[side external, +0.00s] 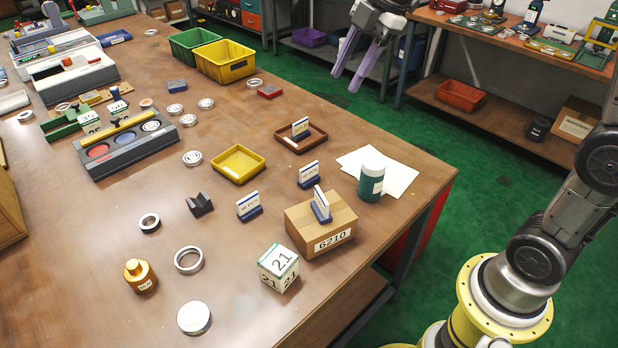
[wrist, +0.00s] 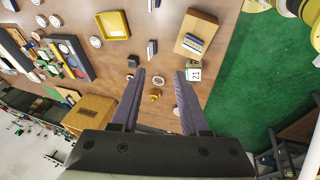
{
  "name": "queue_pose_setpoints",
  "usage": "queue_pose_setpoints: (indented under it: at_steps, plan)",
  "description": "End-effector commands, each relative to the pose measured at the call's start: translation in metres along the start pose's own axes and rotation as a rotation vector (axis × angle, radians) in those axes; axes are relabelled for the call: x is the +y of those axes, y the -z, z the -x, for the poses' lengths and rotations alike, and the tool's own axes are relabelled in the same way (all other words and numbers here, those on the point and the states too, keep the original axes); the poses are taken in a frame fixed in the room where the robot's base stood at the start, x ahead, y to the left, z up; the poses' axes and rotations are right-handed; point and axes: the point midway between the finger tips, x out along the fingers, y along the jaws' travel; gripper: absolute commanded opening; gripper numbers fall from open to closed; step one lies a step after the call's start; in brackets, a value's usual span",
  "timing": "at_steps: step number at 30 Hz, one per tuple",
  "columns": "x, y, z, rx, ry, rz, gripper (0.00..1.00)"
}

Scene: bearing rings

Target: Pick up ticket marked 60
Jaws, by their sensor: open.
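Several small white tickets stand in blue bases. One ticket (side external: 249,205) is on the table between the yellow tray and the cardboard box; it also shows in the wrist view (wrist: 152,49). A second ticket (side external: 310,174) stands behind it. A third ticket (side external: 321,204) stands on top of the cardboard box (side external: 300,230). A fourth ticket (side external: 300,128) sits in a brown tray (side external: 315,146). The ticket print is too small to read surely. My gripper (side external: 346,81) is open and empty, high above the work; its two purple fingers show in the wrist view (wrist: 159,74).
A yellow tray (side external: 238,180), a "21" block (side external: 278,266), a green jar (side external: 371,182) on white paper, a black V-block (side external: 199,205), metal rings (side external: 189,259) and an amber bottle (side external: 140,276) stand around the tickets. Bare table lies between them.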

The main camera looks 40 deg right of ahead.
Motion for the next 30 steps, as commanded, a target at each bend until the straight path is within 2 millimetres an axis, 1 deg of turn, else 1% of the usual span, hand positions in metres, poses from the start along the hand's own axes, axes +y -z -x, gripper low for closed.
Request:
queue_pose_setpoints:
  at_steps: [1,3,5,6,8,9,11,12,15,18,23,30]
  plan:
    - [0.018,-0.008,-0.016,0.013,0.027,0.027,0.45]
    - [0.038,-0.017,-0.037,0.034,0.059,0.070,0.45]
    - [0.054,-0.028,-0.058,0.053,0.086,0.090,0.45]
    - [0.063,-0.035,-0.072,0.065,0.103,0.097,0.45]
    - [0.074,-0.047,-0.094,0.081,0.130,0.093,0.45]
    - [0.079,-0.055,-0.109,0.090,0.147,0.080,0.45]
    - [0.084,-0.067,-0.130,0.099,0.172,0.055,0.45]
    - [0.086,-0.075,-0.142,0.102,0.187,0.039,0.45]
    - [0.084,-0.091,-0.168,0.107,0.226,0.007,0.45]
    - [0.078,-0.101,-0.183,0.111,0.256,-0.015,0.45]
    - [0.072,-0.104,-0.200,0.112,0.266,-0.026,0.45]
    - [0.060,-0.098,-0.242,0.111,0.265,-0.025,0.45]
